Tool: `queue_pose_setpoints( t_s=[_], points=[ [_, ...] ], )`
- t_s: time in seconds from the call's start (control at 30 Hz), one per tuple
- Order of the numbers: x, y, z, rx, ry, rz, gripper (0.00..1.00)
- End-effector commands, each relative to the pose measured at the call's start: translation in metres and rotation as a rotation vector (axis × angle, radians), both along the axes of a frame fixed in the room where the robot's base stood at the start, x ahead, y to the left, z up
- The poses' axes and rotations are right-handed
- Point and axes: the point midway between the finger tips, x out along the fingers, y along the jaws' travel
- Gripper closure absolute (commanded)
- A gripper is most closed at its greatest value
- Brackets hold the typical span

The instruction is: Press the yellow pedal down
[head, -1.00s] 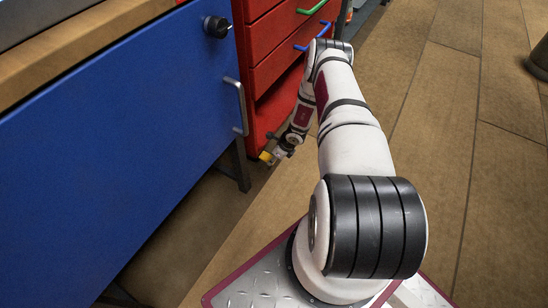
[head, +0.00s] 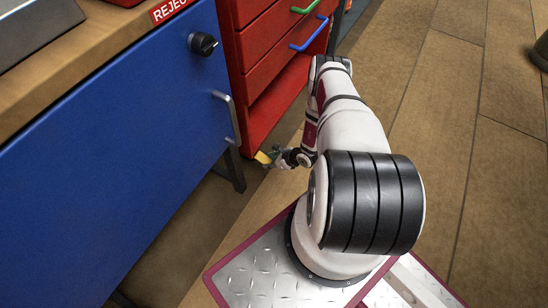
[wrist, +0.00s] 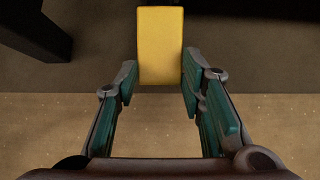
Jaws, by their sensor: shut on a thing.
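The yellow pedal (wrist: 160,45) is a flat yellow block at the top middle of the wrist view. It also shows, small and partly covered by my gripper, in the head view (head: 263,157), low by the foot of the red drawer cabinet. My gripper (wrist: 160,76) has its two green-padded fingers on either side of the pedal's near part and is shut on it.
A blue cabinet door (head: 110,140) with a metal handle (head: 228,118) and a black knob (head: 203,43) stands at the left. The red drawer cabinet (head: 275,100) stands behind the pedal. A dark leg (head: 233,170) is close to the pedal's left. Wooden floor at right is open.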

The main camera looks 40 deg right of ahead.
Motion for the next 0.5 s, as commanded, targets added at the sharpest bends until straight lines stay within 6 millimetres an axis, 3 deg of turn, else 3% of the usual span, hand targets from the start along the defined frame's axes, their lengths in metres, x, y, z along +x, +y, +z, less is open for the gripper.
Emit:
queue_pose_setpoints(
  t_s=[0.5],
  points=[
    [-0.0003, 0.0037, -0.0038, 0.025, -0.052, 0.004, 1.00]
  ],
)
